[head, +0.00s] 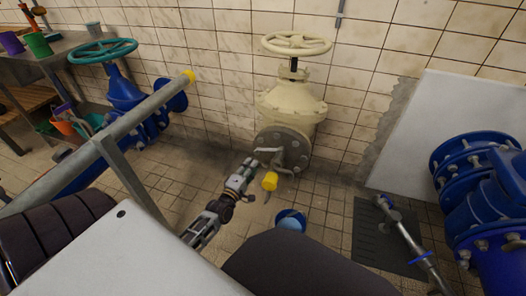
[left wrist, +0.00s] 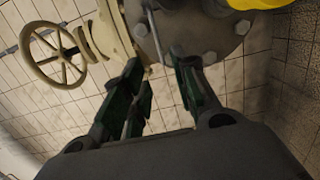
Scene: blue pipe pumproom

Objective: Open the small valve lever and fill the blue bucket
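The large cream valve (head: 290,100) stands against the tiled wall with a grey bolted flange (head: 296,135) low on its front. A thin metal rod, which looks like the small valve lever (left wrist: 155,36), shows before the flange in the left wrist view. A yellow spout end (head: 270,181) hangs below the flange. The blue bucket (head: 291,221) stands on the floor below it, partly hidden by my body. My left gripper (head: 253,167) is open just left of the flange. In the left wrist view its fingers (left wrist: 157,68) are apart, with the rod near the gap; contact is unclear.
Blue pipework (head: 485,195) stands at the right. A metal tube with a blue ring (head: 415,248) lies over a dark floor mat (head: 365,235). A grey rail with a yellow end (head: 130,120) crosses the left side. The tiled floor around the bucket is mostly clear.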

